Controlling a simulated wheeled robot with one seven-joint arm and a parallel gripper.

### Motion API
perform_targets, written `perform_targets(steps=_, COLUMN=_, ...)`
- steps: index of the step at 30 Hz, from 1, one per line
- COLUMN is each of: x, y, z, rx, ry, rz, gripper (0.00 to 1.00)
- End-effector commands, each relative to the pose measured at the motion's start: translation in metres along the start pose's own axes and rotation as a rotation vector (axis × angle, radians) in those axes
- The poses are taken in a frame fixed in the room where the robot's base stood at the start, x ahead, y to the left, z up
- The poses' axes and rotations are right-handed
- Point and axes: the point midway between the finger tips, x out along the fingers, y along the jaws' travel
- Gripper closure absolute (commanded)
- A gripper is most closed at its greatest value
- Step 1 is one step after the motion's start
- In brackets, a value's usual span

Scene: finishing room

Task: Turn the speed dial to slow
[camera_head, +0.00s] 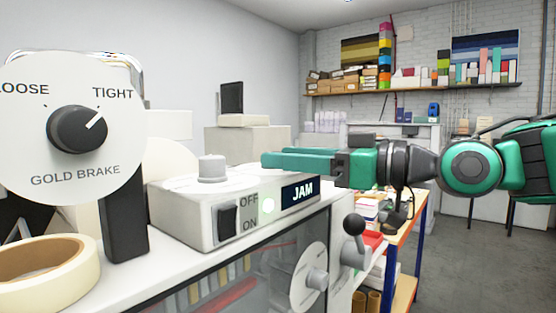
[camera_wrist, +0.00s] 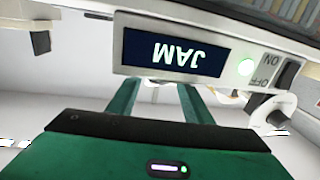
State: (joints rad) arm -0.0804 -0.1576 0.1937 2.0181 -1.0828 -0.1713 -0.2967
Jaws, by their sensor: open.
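No label reading speed or slow is legible. A white round dial with a grey knob (camera_head: 310,279) sits low on the machine's front; its lettering is too small to read. A big white dial plate marked GOLD BRAKE (camera_head: 85,170) stands near left, its black knob (camera_head: 78,129) pointing toward TIGHT. The white control box (camera_head: 178,213) has a lit JAM display (camera_head: 299,193), an OFF/ON switch (camera_head: 228,223) and a grey knob (camera_head: 211,168) on top. My gripper (camera_head: 266,160) is open and empty, its fingers level by the box's top rear. The wrist view shows the JAM display (camera_wrist: 172,53) upside down beyond the fingers.
A black ball lever (camera_head: 353,225) sticks up at the machine's right end. A tape roll (camera_head: 45,270) lies front left. A workbench (camera_head: 402,240) with stacked items stands behind on the right. Open floor (camera_head: 470,265) lies at far right.

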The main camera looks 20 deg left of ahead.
Motion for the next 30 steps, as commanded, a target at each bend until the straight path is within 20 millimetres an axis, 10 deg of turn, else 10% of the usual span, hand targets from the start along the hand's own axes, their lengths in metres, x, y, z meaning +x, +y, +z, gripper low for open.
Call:
perform_targets(steps=19, x=0.038, y=-0.001, z=0.000, rx=0.001, ry=0.000, rz=0.000, gripper=0.54)
perform_targets(steps=24, x=0.037, y=-0.001, z=0.000, rx=0.001, ry=0.000, rz=0.000, gripper=0.93)
perform_targets(steps=30, x=0.038, y=0.000, z=0.000, rx=0.002, ry=-0.001, rz=-0.012, gripper=0.95)
